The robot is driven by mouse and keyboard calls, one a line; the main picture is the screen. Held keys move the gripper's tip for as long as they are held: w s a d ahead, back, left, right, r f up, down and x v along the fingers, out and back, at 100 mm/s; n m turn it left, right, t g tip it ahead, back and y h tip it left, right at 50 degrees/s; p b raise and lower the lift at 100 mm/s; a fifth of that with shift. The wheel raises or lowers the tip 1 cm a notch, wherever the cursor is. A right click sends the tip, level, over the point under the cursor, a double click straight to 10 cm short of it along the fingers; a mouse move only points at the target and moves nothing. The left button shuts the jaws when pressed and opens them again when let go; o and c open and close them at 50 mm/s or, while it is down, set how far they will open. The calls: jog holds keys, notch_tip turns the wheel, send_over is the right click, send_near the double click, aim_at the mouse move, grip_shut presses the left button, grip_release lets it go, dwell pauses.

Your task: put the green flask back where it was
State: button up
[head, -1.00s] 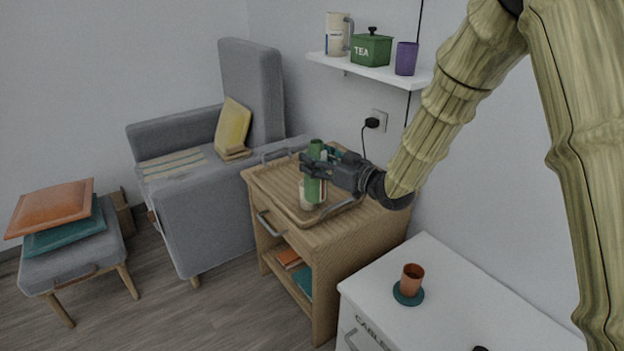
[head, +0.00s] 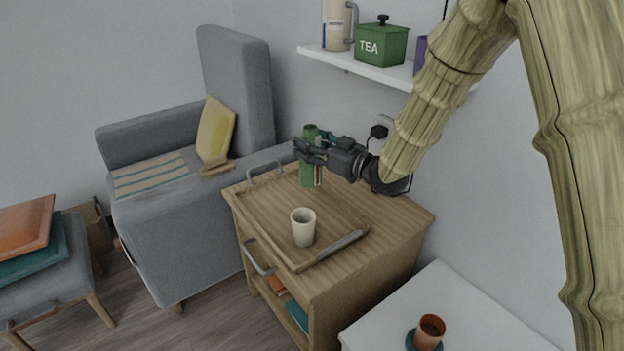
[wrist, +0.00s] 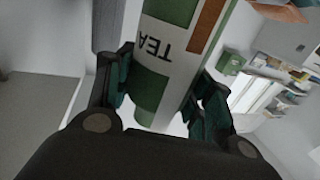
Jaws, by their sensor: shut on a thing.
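The green flask (head: 306,175) is upright at the back of the wooden tray (head: 276,221), which lies on the wooden cabinet. My gripper (head: 308,152) is shut on its upper part, coming from the right. I cannot tell whether the flask's base touches the tray. In the wrist view the flask (wrist: 166,62) shows a white label with "TEA" and a brown stripe, between the two fingers of my gripper (wrist: 165,100). A cream cup (head: 303,229) stands on the tray in front of the flask, apart from it.
The wall shelf (head: 375,69) above holds a green TEA tin (head: 381,45), a cream jug (head: 336,28) and a purple cup (head: 420,54). A white desk (head: 470,318) at lower right bears a brown cup (head: 429,332). The tray's left part is bare.

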aim_at(320, 175)
jog(key=f, duration=0.4)
jog(key=shift+w+a+b, duration=0.1)
jog(key=shift+w+b, duration=0.2)
jog(key=shift+s+f+b, duration=0.15)
jog(key=shift+f+b, duration=0.3)
jog(key=shift+f, duration=1.85)
jog(key=o, duration=1.4)
jog(key=shift+c, duration=0.2)
jog(key=p+v, duration=0.1)
jog(key=v, duration=1.1)
jog(key=shift+p, duration=0.3)
